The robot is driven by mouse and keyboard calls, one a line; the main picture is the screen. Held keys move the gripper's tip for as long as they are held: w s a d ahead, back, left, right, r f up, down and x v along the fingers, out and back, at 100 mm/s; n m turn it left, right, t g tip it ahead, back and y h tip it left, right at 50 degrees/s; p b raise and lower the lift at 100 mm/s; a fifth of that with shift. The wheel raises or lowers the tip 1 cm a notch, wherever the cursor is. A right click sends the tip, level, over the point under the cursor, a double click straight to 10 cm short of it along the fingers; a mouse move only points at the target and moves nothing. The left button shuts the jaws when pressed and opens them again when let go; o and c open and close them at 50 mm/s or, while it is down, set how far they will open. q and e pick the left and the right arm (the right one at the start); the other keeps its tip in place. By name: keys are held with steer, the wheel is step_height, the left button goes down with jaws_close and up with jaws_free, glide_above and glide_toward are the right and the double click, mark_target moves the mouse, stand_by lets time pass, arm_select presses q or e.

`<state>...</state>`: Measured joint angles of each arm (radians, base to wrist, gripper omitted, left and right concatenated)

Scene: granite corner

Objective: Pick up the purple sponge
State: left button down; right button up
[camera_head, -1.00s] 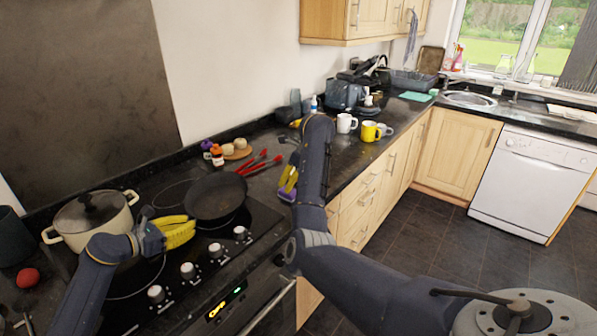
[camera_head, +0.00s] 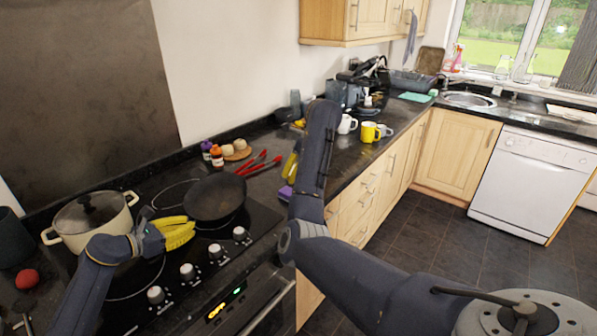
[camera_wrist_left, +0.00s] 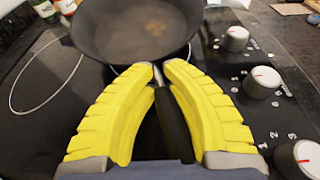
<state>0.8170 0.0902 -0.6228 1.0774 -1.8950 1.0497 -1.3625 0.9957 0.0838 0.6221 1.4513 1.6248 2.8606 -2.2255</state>
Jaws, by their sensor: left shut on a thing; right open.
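The purple sponge (camera_head: 286,193) lies at the front edge of the counter, right of the hob, partly hidden by my right arm. My right gripper (camera_head: 289,176) has yellow fingers pointing down just above the sponge; it is open, and my arm hides part of it. I cannot tell if it touches the sponge. My left gripper (camera_head: 190,229) is over the hob, shut on the black handle of the frying pan (camera_head: 215,198). The left wrist view shows the dark handle (camera_wrist_left: 172,120) between the yellow fingers.
A cream pot (camera_head: 92,222) with a lid stands left of the pan. Red tongs (camera_head: 260,163), bottles (camera_head: 216,155) and a board lie behind. A white mug (camera_head: 346,124) and a yellow mug (camera_head: 369,131) stand further right.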

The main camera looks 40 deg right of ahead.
mark_target(288, 194)
steer(key=shift+o, duration=0.6)
steer(key=shift+s+a, duration=0.1)
steer(key=shift+s, duration=0.05)
steer(key=shift+x, duration=2.15)
steer(key=shift+d+x, duration=0.2)
steer(key=shift+x, duration=3.65)
steer(key=shift+s+f, duration=0.1)
steer(key=shift+s, duration=0.1)
steer(key=shift+c, duration=0.4)
